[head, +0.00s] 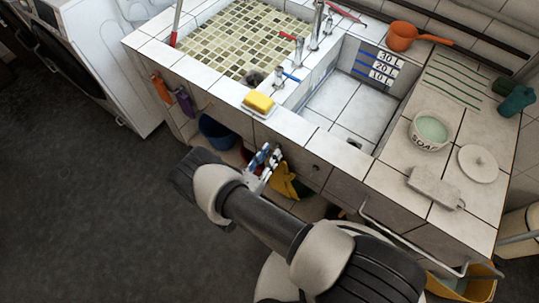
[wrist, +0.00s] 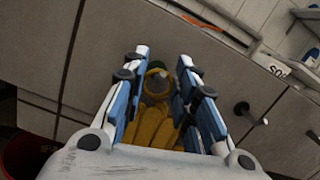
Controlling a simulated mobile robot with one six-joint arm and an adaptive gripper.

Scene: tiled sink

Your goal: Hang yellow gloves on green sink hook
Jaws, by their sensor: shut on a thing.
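The yellow gloves (head: 283,183) hang below my gripper (head: 268,158), in front of the sink's cabinet face. In the wrist view, my gripper (wrist: 162,66) is shut on the gloves (wrist: 155,125), with the fingers on either side and a ring-like cuff or loop (wrist: 157,82) between the tips. A small green piece (wrist: 185,64), likely the green hook, shows just beyond the tips, partly hidden by the right finger. I cannot tell whether the loop touches it. The hook is hidden in the head view.
A dark knob or hook (wrist: 248,112) sticks out of the cabinet face to the right. Orange (head: 161,88) and purple (head: 184,101) items hang at the left. A yellow sponge (head: 259,103) lies on the counter edge above. A metal rail (head: 410,250) runs along the right front.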

